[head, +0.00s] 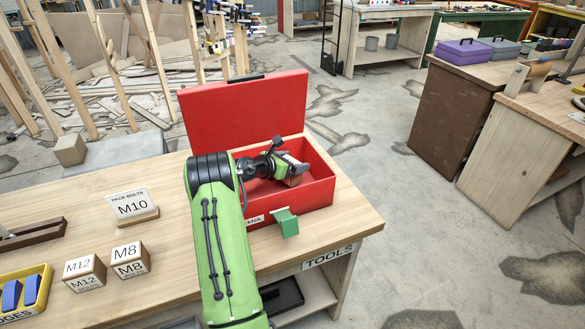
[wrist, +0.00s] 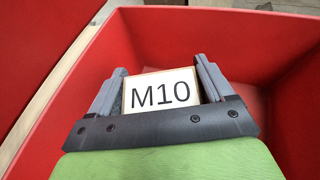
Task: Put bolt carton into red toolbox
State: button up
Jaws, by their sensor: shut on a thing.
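The red toolbox (head: 318,187) stands with its lid up at the right end of the wooden table. My gripper (head: 292,170) reaches over its open top in the head view. In the wrist view my gripper (wrist: 160,88) is shut on a carton marked M10 (wrist: 160,92), one finger on each side of it. The toolbox's red walls (wrist: 277,55) surround the carton in that view. In the head view the carton is mostly hidden by the gripper. I cannot tell whether the carton touches the toolbox floor.
Cartons marked M12 (head: 85,272) and M8 (head: 131,260) stand on the table (head: 172,205), left of my arm. A "PACK BOLTS M10" sign (head: 132,204) stands behind them. A yellow bin (head: 26,292) is at the left edge. The raised lid (head: 245,112) is at the toolbox's back.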

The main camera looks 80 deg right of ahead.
jog(key=shift+f, duration=0.85)
jog(key=o, duration=1.2)
jog(key=shift+f, duration=0.1)
jog(key=shift+w+a+r, duration=0.15)
jog(key=shift+w+r, duration=0.05)
jog(key=shift+r, duration=0.05)
jog(key=p+v, duration=0.1)
jog(key=v, duration=1)
jog(key=shift+a+r, duration=0.1)
jog(key=shift+a, duration=0.15)
